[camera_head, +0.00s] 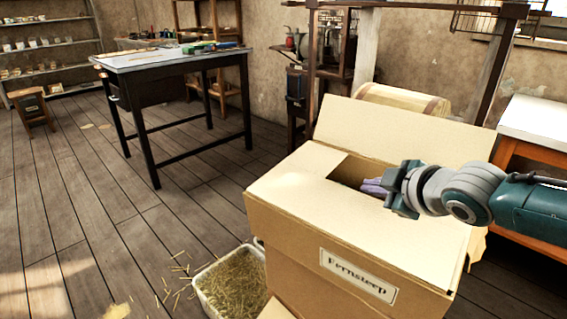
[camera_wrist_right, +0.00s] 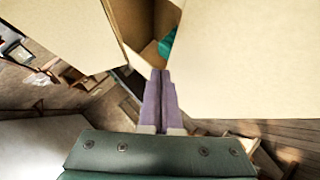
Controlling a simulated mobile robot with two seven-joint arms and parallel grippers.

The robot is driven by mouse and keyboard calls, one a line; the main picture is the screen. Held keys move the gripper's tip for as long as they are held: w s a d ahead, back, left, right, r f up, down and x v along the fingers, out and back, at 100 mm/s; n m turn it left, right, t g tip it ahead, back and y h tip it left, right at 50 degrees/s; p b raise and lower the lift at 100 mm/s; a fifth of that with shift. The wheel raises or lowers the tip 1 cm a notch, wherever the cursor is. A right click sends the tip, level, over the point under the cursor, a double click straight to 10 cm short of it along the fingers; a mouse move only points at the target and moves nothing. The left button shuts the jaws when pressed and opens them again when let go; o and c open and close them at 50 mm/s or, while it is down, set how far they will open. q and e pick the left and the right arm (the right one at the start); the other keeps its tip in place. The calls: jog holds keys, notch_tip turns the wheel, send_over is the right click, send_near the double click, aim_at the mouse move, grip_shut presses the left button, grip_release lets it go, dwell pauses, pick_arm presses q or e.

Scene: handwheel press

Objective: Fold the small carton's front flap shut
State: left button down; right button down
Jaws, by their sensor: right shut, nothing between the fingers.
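The cardboard carton (camera_head: 330,215) with a "Fernsteep" label stands in the foreground of the head view. Its back flap (camera_head: 385,130) stands up and leans back. A broad panel lies about flat over the front of the top, and a dark gap shows behind it. My right gripper (camera_head: 373,187) is over this gap with its purple fingers shut and empty. In the right wrist view the shut fingers (camera_wrist_right: 159,95) point toward the carton's opening (camera_wrist_right: 150,35), where something green shows inside. Whether the fingers touch cardboard cannot be told. My left gripper is not in view.
A straw-filled white tub (camera_head: 235,280) stands on the floor left of the carton. More cardboard (camera_head: 277,310) shows below it. A dark table (camera_head: 170,57) stands back left, a white-topped bench (camera_head: 532,122) at right. The wooden floor at left is mostly free.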

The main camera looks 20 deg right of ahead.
notch_tip(320, 180, up, 5)
jog(key=p, duration=0.4)
jog(key=shift+a+f, duration=0.15)
jog(key=s+d+r+p, duration=0.2)
jog(key=s+r+p, duration=0.2)
jog(key=s+r, duration=0.2)
jog(key=shift+s+d+r, duration=0.2)
jog(key=shift+s+r, duration=0.05)
jog(key=shift+s, duration=0.15)
